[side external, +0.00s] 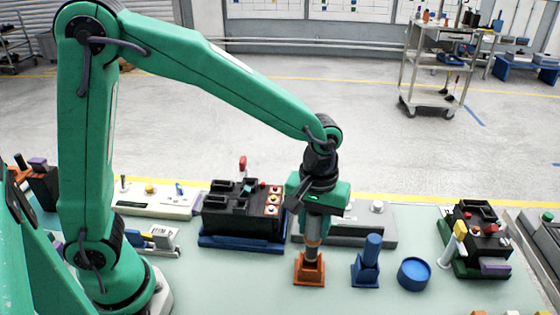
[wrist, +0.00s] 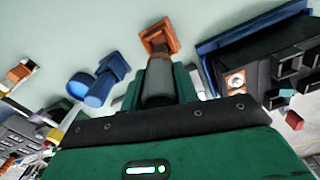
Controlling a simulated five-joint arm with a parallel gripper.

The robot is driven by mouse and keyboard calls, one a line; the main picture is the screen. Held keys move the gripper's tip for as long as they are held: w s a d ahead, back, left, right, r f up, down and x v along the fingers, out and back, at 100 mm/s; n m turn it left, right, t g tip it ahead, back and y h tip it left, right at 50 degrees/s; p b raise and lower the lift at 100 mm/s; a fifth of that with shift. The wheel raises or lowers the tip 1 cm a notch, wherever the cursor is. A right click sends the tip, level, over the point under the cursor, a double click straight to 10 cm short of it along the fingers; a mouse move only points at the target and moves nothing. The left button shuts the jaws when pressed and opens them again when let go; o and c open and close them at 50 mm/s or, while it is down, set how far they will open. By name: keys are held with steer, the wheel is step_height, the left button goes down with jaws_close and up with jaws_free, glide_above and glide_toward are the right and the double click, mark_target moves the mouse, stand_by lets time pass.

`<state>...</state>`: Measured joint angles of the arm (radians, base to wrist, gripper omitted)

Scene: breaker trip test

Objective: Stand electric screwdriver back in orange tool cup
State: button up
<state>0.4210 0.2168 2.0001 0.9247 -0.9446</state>
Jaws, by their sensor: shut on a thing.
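The electric screwdriver (side external: 312,250), grey with an orange band, hangs upright below my gripper (side external: 314,216) in the side view. My gripper is shut on its upper part, which the jaws hide. The orange tool cup (side external: 309,273) stands on the bench directly under it. The screwdriver's lower end meets the cup's mouth and seems to be inside it; how deep I cannot tell. In the wrist view the dark screwdriver (wrist: 159,88) lies between the green jaws of my gripper (wrist: 160,95), in line with the orange cup (wrist: 160,40).
A blue holder with a cylinder (side external: 369,264) and a round blue dish (side external: 413,274) stand right of the cup. A black breaker unit on a blue base (side external: 243,214) stands left. A grey fixture (side external: 376,232) is behind. Another black unit (side external: 478,240) stands far right.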

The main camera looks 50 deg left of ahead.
mark_target(312, 242)
steer(key=shift+f, duration=2.75)
stand_by(1.2)
steer(key=o, duration=1.1)
steer(key=shift+r, duration=0.1)
steer(key=shift+r, duration=3.85)
